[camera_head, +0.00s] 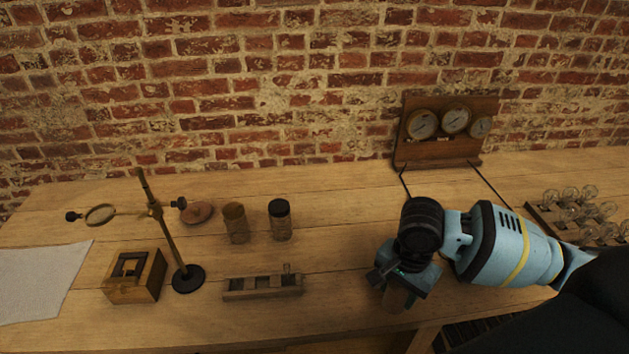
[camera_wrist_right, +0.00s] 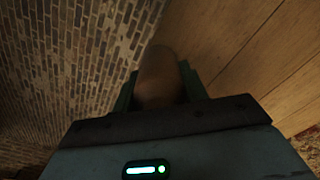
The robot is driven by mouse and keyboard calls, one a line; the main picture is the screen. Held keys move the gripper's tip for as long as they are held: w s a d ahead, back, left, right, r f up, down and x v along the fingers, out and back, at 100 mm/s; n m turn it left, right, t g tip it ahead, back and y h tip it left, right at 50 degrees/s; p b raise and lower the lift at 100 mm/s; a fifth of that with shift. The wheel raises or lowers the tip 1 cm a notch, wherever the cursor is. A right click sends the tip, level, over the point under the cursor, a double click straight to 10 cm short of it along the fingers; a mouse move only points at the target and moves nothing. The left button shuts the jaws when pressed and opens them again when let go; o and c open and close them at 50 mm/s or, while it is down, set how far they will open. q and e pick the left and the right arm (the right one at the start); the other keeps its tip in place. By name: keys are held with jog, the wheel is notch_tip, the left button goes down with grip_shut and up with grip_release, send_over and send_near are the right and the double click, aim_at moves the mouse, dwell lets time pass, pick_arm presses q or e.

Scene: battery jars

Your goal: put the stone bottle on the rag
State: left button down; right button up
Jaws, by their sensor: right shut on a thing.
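The stone bottle is a brown, rounded thing between the fingers of my right gripper (camera_head: 400,287). In the head view its lower part (camera_head: 395,300) shows below the gripper, near the table's front edge. In the right wrist view the bottle (camera_wrist_right: 158,80) sits between the two fingers, and the gripper is shut on it. I cannot tell whether its base touches the table. The rag (camera_head: 38,283) is a pale cloth lying flat at the far left of the table, far from the gripper. My left gripper is not in view.
Between bottle and rag stand a wooden block with slots (camera_head: 262,287), a magnifier stand (camera_head: 187,279), a wooden box (camera_head: 136,277) and two jars (camera_head: 236,223) (camera_head: 280,220). A gauge board (camera_head: 447,133) is at the back; a bulb rack (camera_head: 556,222) is at right.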

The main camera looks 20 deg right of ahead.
jog(key=w+a+r+n, duration=0.4)
jog(key=a+r+n, duration=0.4)
jog(key=n, duration=0.4)
jog(key=shift+w+a+r+n, duration=0.15)
jog(key=shift+w+r+n, duration=0.15)
jog(key=shift+r, duration=0.55)
